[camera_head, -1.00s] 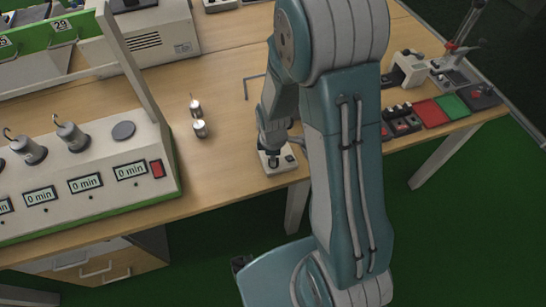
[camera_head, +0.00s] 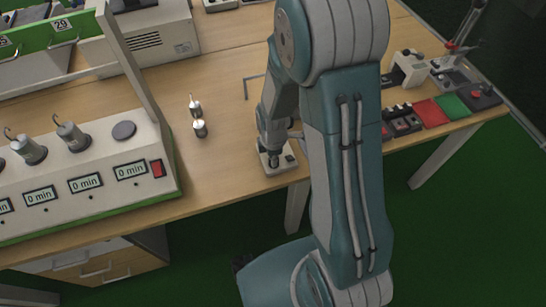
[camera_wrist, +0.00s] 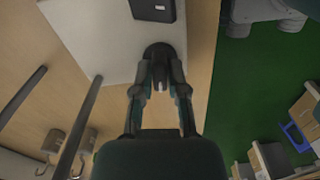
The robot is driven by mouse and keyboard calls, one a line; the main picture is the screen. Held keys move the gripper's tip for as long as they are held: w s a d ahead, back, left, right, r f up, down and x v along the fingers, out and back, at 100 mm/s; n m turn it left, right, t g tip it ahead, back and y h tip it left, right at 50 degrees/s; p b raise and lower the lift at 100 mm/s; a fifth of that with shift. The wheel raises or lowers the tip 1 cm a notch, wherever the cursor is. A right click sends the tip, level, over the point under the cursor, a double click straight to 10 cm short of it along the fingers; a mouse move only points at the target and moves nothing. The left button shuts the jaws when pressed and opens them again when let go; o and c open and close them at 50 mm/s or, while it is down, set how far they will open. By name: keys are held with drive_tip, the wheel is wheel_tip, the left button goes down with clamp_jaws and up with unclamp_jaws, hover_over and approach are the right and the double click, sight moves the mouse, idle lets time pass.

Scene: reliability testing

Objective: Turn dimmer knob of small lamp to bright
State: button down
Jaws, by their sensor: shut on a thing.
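The small lamp's base (camera_head: 277,167) is a pale box near the front edge of the table, partly hidden by my gripper. In the wrist view the pale base (camera_wrist: 100,40) fills the upper middle, with a black rectangular part (camera_wrist: 153,9) at the top. A dark round knob (camera_wrist: 158,50) sits on the base. My gripper (camera_wrist: 160,85) points at the base with its two fingers close together at the knob, shut on it. In the head view my gripper (camera_head: 272,157) is over the left part of the base. Which way the knob is turned cannot be made out.
A tester with timer displays (camera_head: 85,200) stands at the left. Two small metal weights (camera_head: 200,128) stand on the table (camera_head: 225,165) between it and the lamp base. Red and green pads (camera_head: 430,113) and small switches lie at the right.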

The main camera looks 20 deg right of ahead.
drive_tip(key=c, duration=0.7)
unclamp_jaws()
drive_tip(key=shift+o, duration=0.2)
drive_tip(key=shift+w, duration=0.1)
wheel_tip(320, 180, up, 12)
